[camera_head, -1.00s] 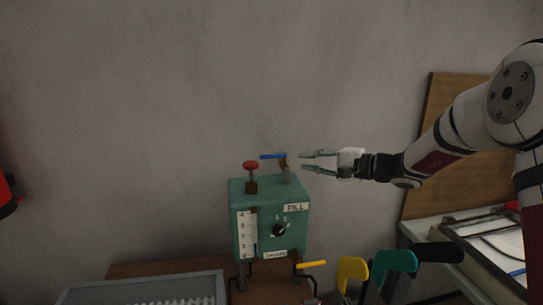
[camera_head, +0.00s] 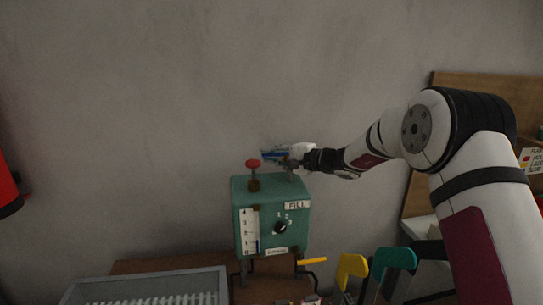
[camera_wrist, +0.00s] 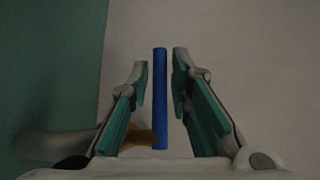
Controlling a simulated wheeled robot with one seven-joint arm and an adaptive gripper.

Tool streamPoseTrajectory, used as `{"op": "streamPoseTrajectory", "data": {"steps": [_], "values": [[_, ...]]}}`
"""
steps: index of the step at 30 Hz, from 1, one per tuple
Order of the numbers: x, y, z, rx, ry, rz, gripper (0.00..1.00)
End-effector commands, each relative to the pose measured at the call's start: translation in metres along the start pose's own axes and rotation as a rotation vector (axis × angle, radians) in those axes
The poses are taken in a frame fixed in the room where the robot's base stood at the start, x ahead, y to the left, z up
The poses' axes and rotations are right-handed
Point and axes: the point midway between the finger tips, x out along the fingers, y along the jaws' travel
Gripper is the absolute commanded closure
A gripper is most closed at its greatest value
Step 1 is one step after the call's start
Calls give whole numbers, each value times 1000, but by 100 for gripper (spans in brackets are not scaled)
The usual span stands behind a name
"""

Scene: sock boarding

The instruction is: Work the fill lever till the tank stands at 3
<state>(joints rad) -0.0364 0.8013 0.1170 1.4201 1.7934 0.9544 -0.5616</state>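A teal tank box (camera_head: 295,222) marked FILL stands in the head view, with a white level scale (camera_head: 248,228) on its front. A short dark blue bar shows low on the scale, around the lowest marks. The blue fill lever (camera_wrist: 160,100) is on top of the box, at its right. My gripper (camera_head: 276,156) is at the lever, coming from the right. In the wrist view my gripper (camera_wrist: 160,65) is open, with the lever between its fingers and a narrow gap on each side. In the head view the fingers partly hide the lever.
A red knob (camera_head: 253,164) stands on the box just left of the lever. A black dial (camera_head: 281,227) is on the front. A yellow handle (camera_head: 312,261) sticks out at lower right, near yellow (camera_head: 351,266) and teal (camera_head: 396,259) shapes. A grey tray (camera_head: 225,283) lies at lower left.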

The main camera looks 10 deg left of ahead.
Motion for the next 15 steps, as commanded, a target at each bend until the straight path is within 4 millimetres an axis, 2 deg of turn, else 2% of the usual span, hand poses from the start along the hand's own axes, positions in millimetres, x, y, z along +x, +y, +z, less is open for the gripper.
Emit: {"op": "streamPoseTrajectory", "data": {"steps": [8,11,15], "values": [[2,0,0,0,0,0,81],[2,0,0,0,1,1,99],[2,0,0,0,1,1,100]]}}
